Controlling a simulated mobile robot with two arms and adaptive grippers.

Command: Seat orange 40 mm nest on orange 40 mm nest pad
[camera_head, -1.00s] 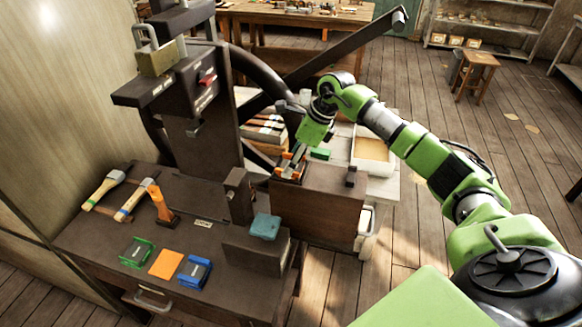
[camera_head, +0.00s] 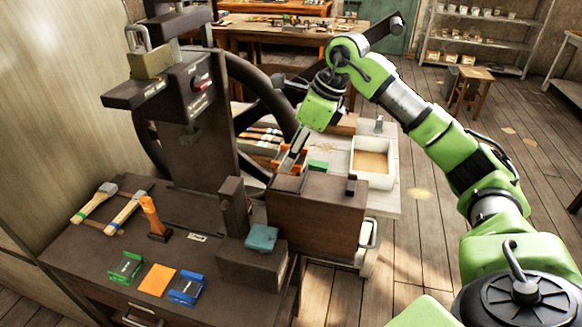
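The orange 40 mm nest (camera_head: 303,156) is at my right gripper (camera_head: 292,161), just above the left end of a brown box. The fingers appear shut on it, though they hide part of it. The orange nest pad (camera_head: 157,279) is a flat, bare orange square on the front of the dark press table. It lies between a green nest (camera_head: 125,268) and a blue nest (camera_head: 187,289). The gripper is well behind and to the right of the pad. My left gripper is not in view.
The brown box (camera_head: 318,212) and a dark block with a teal piece (camera_head: 262,238) stand right of the pads.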

